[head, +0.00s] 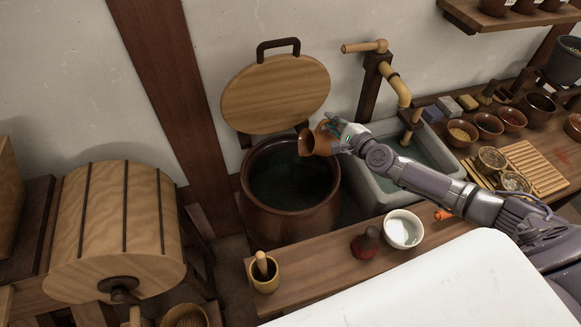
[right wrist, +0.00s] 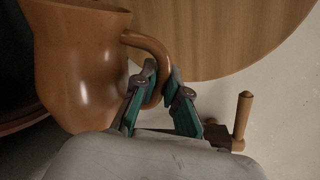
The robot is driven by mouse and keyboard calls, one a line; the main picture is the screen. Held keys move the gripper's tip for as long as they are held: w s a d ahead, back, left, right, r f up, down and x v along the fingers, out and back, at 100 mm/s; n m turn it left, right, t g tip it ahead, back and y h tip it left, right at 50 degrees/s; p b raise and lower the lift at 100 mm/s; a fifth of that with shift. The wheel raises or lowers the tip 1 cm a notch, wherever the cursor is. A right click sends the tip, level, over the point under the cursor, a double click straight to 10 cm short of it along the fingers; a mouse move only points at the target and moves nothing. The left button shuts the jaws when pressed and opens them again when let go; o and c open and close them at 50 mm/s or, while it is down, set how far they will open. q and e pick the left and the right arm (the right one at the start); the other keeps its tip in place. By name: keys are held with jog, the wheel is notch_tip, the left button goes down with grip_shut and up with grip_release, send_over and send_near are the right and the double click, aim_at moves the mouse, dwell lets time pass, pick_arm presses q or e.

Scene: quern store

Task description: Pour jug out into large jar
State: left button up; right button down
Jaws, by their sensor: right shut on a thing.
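The jug (head: 318,140) is brown and glazed. My right gripper (head: 336,127) is shut on its handle and holds it tilted over the right side of the large jar's mouth, its opening toward the left. In the right wrist view the jug (right wrist: 75,60) fills the upper left, and the gripper's fingers (right wrist: 155,88) close around the handle. The large jar (head: 290,220) is dark brown, open and upright, with a dark greenish surface inside. No stream from the jug shows. My left gripper is not in view.
A round wooden lid (head: 275,95) stands raised behind the jar. A stone sink (head: 375,190) with a bamboo spout (head: 396,88) is to its right. A white bowl (head: 403,229) and a mortar (head: 264,274) stand on the front bench. A wooden drum (head: 118,225) is at left.

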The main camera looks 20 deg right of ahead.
aim_at(319, 126)
jog(key=shift+a+r+n+p, duration=0.2)
jog(key=shift+a+n+p, duration=0.45)
jog(key=shift+p, duration=0.75)
jog(key=shift+s+a+h+p, duration=0.1)
jog(key=shift+a+h+p, duration=0.2)
jog(key=shift+a+p, duration=0.4)
jog(key=shift+f+n, duration=0.2)
jog(key=shift+n, duration=0.05)
jog(key=shift+s+a+n+p, duration=0.1)
jog(key=shift+a+n+p, duration=0.2)
jog(key=shift+a+p, duration=0.6)
jog(key=shift+s+a+f+n+h+p, duration=0.1)
jog(key=shift+a+f+n+h+p, duration=0.25)
jog(key=shift+a+n+p, duration=0.7)
jog(key=shift+p, duration=0.55)
jog(key=shift+a+r+n+p, duration=0.25)
jog(key=shift+a+p, duration=0.3)
jog(key=shift+p, duration=0.3)
jog(key=shift+s+a+r+n+h+p, duration=0.15)
jog(key=shift+a+n+h+p, duration=0.2)
jog(key=shift+a+n+p, duration=0.4)
